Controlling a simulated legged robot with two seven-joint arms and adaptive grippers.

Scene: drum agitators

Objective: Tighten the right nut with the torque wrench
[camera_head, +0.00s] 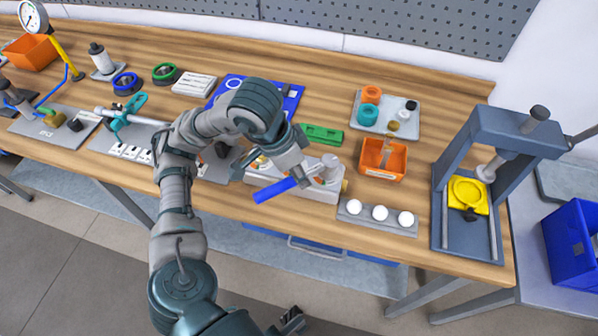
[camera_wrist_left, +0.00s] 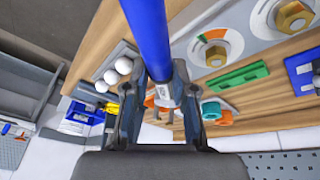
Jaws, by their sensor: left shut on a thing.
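My left gripper (camera_head: 303,182) is shut on the torque wrench (camera_head: 274,190), around the end of its blue handle. The wrench hangs over the front of a pale nut block (camera_head: 318,194). In the left wrist view the blue handle (camera_wrist_left: 150,38) runs up from between my fingers (camera_wrist_left: 160,110). The right nut (camera_wrist_left: 215,55) is a brass hexagon on a round dial with coloured segments. The left nut (camera_wrist_left: 293,18) sits on a similar dial. Both nuts show bare in that view. My arm hides part of the block in the head view.
A tray of white balls (camera_head: 380,213) and an orange bin (camera_head: 383,158) stand right of the block. A green part (camera_head: 321,134) lies behind it. A blue-grey press (camera_head: 500,170) stands at the right table end. Floor is open in front.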

